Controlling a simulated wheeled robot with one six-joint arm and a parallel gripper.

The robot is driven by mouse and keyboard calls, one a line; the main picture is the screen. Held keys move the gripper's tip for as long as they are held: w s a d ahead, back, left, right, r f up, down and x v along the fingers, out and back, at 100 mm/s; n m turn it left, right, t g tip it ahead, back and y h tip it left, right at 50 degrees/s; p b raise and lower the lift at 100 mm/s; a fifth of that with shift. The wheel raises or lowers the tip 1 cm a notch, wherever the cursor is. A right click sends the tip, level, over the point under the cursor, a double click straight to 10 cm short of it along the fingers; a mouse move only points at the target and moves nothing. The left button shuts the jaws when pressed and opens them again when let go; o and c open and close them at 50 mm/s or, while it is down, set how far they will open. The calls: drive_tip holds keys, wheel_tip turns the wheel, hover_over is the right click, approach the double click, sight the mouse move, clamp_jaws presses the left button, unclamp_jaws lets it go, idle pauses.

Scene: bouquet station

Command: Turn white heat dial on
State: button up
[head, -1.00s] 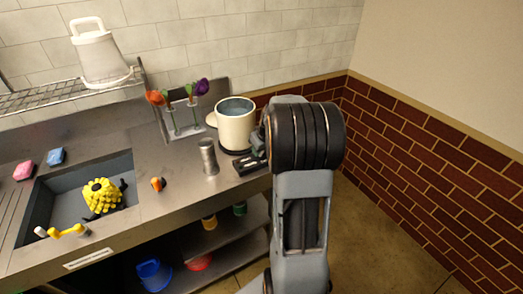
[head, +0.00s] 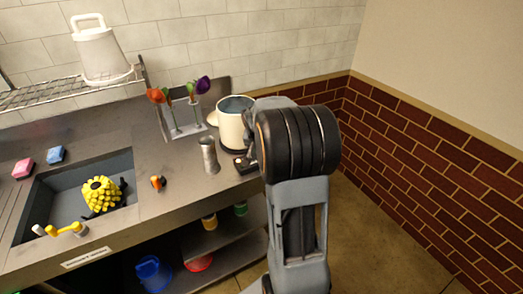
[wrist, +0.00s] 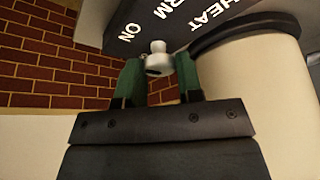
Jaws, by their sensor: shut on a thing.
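The white heat dial (wrist: 158,50) shows in the wrist view between the two green fingers of my gripper (wrist: 158,68). My gripper is shut on the dial. The dial sits on a dark panel (wrist: 180,20) with white lettering that reads "ON", "RM" and "HEAT". In the head view my arm hides the dial and most of the gripper, and part of the dark warmer panel (head: 243,165) shows at the counter's right end. A cream pot (head: 231,124) with liquid stands on the warmer, and its pale side fills the right of the wrist view (wrist: 255,95).
A metal cylinder (head: 209,156) stands just left of the warmer. Flowers in a tube rack (head: 187,132) stand behind it. A sink (head: 60,208) with a yellow object (head: 101,194) is at left. A brick wall (head: 430,170) is on the right.

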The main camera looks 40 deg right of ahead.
drive_tip(key=shift+m+b, duration=0.3)
drive_tip(key=shift+m, duration=0.3)
drive_tip(key=o, duration=0.9)
drive_tip(key=shift+r, duration=0.1)
drive_tip(key=v, duration=1.3)
drive_tip(key=shift+w+a+r, duration=0.1)
drive_tip(key=shift+a+r, duration=0.15)
drive_tip(key=shift+r, duration=0.05)
